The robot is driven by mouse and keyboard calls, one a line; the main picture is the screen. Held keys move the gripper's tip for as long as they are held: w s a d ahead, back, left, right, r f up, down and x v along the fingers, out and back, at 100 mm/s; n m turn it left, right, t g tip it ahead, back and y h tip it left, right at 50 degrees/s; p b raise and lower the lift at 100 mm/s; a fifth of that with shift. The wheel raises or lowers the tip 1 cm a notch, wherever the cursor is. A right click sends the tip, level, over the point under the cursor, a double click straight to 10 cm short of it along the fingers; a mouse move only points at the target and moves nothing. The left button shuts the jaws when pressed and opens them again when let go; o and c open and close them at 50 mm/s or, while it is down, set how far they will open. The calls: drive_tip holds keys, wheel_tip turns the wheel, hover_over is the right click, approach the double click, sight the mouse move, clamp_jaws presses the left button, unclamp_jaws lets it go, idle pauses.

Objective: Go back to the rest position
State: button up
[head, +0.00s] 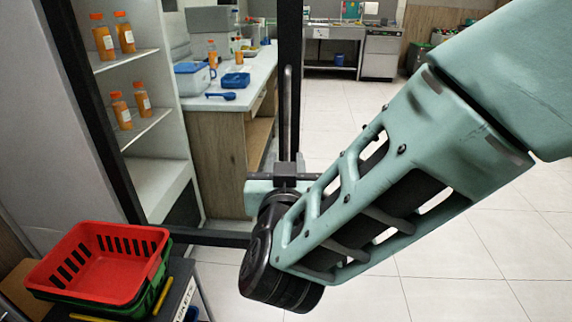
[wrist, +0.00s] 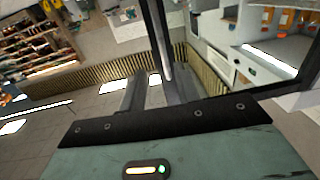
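My arm reaches in from the upper right in the head view, with its wrist low in the middle. My gripper (head: 286,170) is beside the upright black frame of an open glass door, at the lower end of its long grey handle (head: 288,112). In the wrist view, the two grey fingers of my gripper (wrist: 156,82) stand apart with floor showing between them. The dark door bar (wrist: 158,40) runs down close to the fingertips. I cannot tell whether the fingers touch the handle. I see nothing held.
An open cabinet holds orange juice bottles (head: 103,40) on its shelves (head: 130,60). A red basket (head: 130,236) sits in a green one at lower left. A counter (head: 225,102) with blue containers stands behind the door. Tiled floor (head: 440,265) is clear at right.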

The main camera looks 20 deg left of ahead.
drive_tip(key=shift+r, duration=0.1)
idle(0.3)
drive_tip(key=s+d+n+g+h+p, duration=0.1)
drive_tip(key=s+d+g, duration=0.4)
drive_tip(key=d, duration=0.5)
drive_tip(key=s+d+n+g+h+p, duration=0.1)
drive_tip(key=s+d+g+h+p, duration=0.2)
drive_tip(key=s+d+g, duration=0.3)
drive_tip(key=s+d+r+n+g+h+p, duration=0.1)
drive_tip(key=s+d+g+p, duration=0.2)
drive_tip(key=d, duration=1.2)
drive_tip(key=s+g, duration=0.2)
drive_tip(key=s, duration=0.2)
drive_tip(key=shift+d+g+h, duration=0.3)
drive_tip(key=shift+g+h, duration=0.1)
drive_tip(key=shift+a, duration=0.1)
